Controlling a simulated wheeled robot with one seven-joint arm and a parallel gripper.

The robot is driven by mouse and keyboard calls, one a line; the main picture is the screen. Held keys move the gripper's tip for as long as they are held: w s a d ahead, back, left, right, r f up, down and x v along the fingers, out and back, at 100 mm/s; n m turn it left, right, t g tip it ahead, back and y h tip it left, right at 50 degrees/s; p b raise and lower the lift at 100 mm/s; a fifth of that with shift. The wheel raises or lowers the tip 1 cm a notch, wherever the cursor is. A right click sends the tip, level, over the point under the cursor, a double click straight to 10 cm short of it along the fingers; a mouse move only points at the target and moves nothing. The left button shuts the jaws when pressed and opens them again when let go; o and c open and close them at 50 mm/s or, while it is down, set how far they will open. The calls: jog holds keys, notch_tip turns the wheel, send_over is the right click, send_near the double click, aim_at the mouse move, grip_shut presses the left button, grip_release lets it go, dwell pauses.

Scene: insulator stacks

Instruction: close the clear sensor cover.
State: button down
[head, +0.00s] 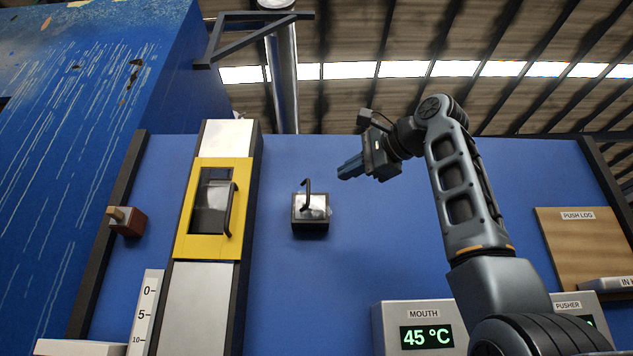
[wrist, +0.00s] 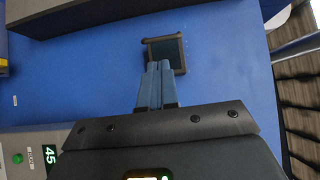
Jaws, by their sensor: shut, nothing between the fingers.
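A small dark sensor box (head: 310,224) is mounted on the blue wall, with a clear cover (head: 318,203) and a thin black hooked handle (head: 306,192) that stands up from it. I cannot tell how far the cover is open. In the wrist view, a dark square frame (wrist: 181,64), apparently this box, lies just beyond my fingertips, partly hidden by them. My gripper (head: 341,172) is shut and empty, to the upper right of the box and apart from it in the head view. Its two blue fingers lie together in the wrist view (wrist: 159,66).
A yellow-framed door (head: 247,175) with a black handle stands left of the box on a grey column. A wooden block (head: 129,221) sticks out further left. A MOUTH display (head: 390,325) reading 45 °C is below. The wall around the box is clear.

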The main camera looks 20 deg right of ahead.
aim_at(309, 192)
jog(key=p+x, duration=0.3)
jog(key=x, duration=0.6)
jog(key=shift+r, duration=0.1)
jog(key=shift+w+a+p, duration=0.15)
jog(key=shift+w+p, duration=0.15)
jog(key=shift+w, duration=0.15)
jog(key=shift+a, duration=0.1)
